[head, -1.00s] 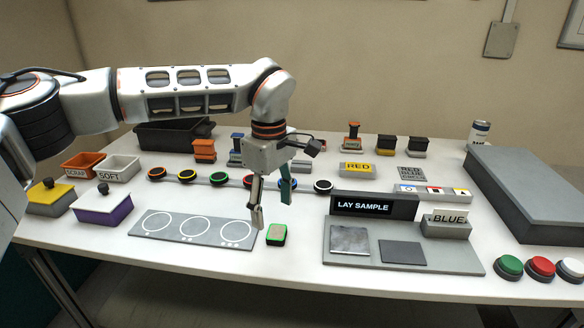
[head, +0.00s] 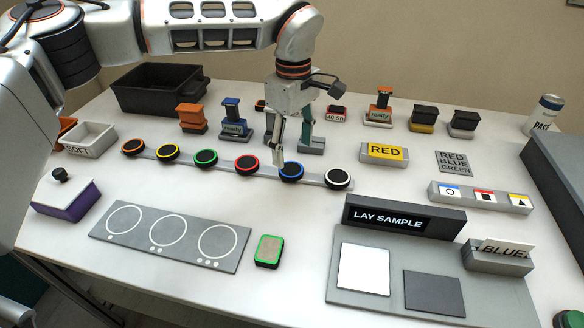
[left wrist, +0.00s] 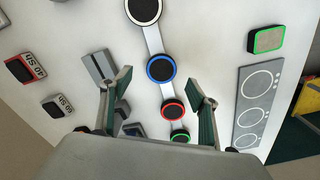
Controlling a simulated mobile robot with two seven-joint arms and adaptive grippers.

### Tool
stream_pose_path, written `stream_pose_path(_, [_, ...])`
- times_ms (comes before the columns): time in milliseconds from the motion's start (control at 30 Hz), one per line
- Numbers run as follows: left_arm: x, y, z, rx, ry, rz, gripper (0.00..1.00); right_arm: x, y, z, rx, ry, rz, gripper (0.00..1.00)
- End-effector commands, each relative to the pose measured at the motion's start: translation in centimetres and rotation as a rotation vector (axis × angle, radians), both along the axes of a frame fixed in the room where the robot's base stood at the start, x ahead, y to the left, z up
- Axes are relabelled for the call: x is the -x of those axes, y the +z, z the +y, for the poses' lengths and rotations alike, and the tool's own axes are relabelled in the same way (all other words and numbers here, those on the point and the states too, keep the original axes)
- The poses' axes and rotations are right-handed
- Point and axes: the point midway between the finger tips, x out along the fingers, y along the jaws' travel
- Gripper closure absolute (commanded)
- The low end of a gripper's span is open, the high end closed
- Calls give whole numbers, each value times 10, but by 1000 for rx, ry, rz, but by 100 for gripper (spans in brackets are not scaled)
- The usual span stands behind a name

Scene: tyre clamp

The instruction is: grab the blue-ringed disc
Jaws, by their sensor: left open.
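The blue-ringed disc (head: 291,171) is black with a blue rim and sits on a grey strip (head: 219,170) in a row of ringed discs. In the left wrist view the blue-ringed disc (left wrist: 161,69) lies ahead of and between the finger lines. My left gripper (head: 293,155) is open and empty, pointing down at the disc's back side; it also shows in the left wrist view (left wrist: 158,88). Whether a fingertip touches the disc cannot be told. A red-ringed disc (head: 247,163) and a white-ringed disc (head: 338,179) are its neighbours. My right gripper is not in view.
A "LAY SAMPLE" sign (head: 404,218) stands in front on the right. A green-edged block (head: 268,251) and a grey plate with white circles (head: 168,238) lie in front. The table between strip and plate is clear.

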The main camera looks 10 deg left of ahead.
Motion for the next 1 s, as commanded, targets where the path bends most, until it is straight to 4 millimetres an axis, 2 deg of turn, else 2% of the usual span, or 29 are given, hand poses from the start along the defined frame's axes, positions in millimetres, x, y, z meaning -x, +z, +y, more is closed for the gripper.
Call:
stream_pose_path(167, [2,-14,2,0,-1,1,39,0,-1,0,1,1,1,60])
stream_pose_path(400, [4,-48,4,0,-1,1,39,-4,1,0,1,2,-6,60])
stream_pose_path(667, [3,-53,4,1,-1,-2,39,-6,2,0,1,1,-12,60])
stream_pose_path(767, [3,-53,4,0,0,-1,60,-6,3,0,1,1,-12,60])
stream_pose_path(833, [3,-53,4,0,0,-1,78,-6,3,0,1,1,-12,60])
stream_pose_path(1000, [3,-53,4,0,0,-1,81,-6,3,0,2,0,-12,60])
